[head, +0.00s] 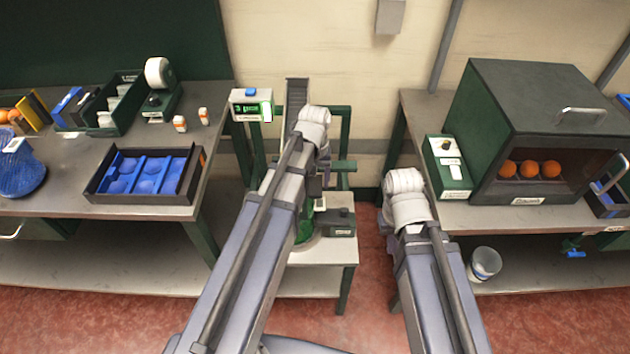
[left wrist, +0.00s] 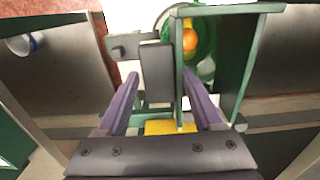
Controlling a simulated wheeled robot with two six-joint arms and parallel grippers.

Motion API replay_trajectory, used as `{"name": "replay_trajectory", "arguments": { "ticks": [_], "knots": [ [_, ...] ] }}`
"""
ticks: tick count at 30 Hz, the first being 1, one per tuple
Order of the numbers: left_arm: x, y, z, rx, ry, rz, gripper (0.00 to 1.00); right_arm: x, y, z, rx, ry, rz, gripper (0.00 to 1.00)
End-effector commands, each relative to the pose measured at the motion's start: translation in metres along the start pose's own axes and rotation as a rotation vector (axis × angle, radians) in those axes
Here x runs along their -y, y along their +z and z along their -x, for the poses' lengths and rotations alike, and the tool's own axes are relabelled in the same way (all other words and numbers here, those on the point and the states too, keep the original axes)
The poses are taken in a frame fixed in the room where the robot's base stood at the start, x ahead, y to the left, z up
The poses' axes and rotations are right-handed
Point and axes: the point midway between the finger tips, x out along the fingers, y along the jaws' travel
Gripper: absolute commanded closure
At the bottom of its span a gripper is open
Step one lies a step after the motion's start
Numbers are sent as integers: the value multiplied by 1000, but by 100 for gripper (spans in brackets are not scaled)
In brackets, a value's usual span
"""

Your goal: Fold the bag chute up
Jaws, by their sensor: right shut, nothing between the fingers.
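The bagging stand (head: 343,150) is a green frame on a small grey table in the middle of the head view. A dark grey slatted strip (head: 297,92), perhaps the chute, rises at its upper left; my left arm covers its lower part. My left gripper (left wrist: 160,74) is open over the stand, its purple fingers apart. Between and beyond them show a dark grey block (left wrist: 157,72), a green upright plate and a yellow piece (left wrist: 170,127). I cannot tell whether they touch the fingers. An orange (left wrist: 190,39) lies in a green holder below. My right gripper (head: 385,224) is shut, mostly hidden under its wrist.
A display box (head: 251,105) stands left of the stand. A blue divided tray (head: 145,176) lies on the left bench. A dark green cabinet (head: 530,115) with several oranges stands on the right bench, with a bucket (head: 485,264) below.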

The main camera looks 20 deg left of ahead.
Motion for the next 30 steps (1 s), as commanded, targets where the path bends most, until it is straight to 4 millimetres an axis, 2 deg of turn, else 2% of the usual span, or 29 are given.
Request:
{"name": "replay_trajectory", "arguments": {
  "ticks": [2, 15, 30],
  "knots": [
    [-1, 0, 0, 0, 3, -1, 49, 0, 0, 0, 0, 0, 0, 100],
    [-4, 0, 0, 0, 9, -3, 99, 0, 0, 0, 0, 0, 0, 100],
    [-6, 0, 1, -1, 13, -5, 100, 0, 0, 1, 0, 0, 0, 100]
  ]
}}
